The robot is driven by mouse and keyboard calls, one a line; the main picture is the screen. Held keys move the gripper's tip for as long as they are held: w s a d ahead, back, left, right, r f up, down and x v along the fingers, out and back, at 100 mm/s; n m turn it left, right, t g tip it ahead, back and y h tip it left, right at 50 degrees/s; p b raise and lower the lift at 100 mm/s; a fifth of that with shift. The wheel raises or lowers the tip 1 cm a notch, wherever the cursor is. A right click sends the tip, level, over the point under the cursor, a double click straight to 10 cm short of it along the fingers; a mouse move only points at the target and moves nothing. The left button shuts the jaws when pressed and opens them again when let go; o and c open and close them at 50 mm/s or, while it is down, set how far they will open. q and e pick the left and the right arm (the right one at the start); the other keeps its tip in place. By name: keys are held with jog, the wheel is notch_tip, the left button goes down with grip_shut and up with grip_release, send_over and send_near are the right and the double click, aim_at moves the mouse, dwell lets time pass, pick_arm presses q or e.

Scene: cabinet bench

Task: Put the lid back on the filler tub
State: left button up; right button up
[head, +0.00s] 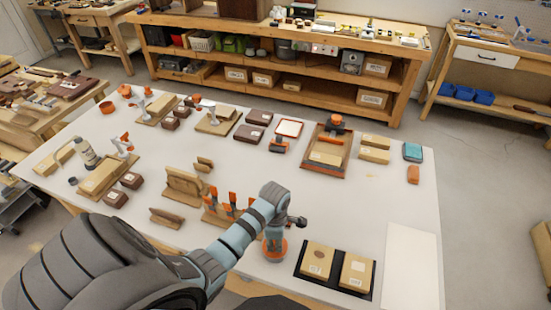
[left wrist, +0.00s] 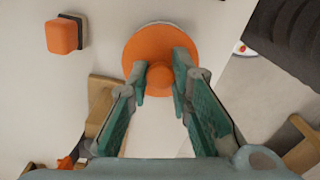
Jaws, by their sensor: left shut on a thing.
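My left gripper (head: 276,232) reaches down over the front middle of the bench. In the left wrist view its fingers (left wrist: 160,74) are shut on the small knob of a round orange lid (left wrist: 140,52). The lid also shows below the gripper in the head view (head: 268,252). A thin pale rim shows at the lid's far edge in the wrist view. What is under the lid is hidden, so I cannot tell whether it rests on the filler tub. My right gripper is not in view.
A black tray (head: 325,279) with two wooden blocks stands just right of the lid. Orange clamps and wooden pieces (head: 217,214) stand close on the left. A white sheet (head: 412,270) lies at the right. The bench behind the lid is mostly clear.

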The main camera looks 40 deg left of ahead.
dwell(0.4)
pick_arm(q)
jog(key=o, duration=1.4)
jog(key=shift+r, duration=3.45)
jog(key=shift+c, duration=0.5)
grip_shut()
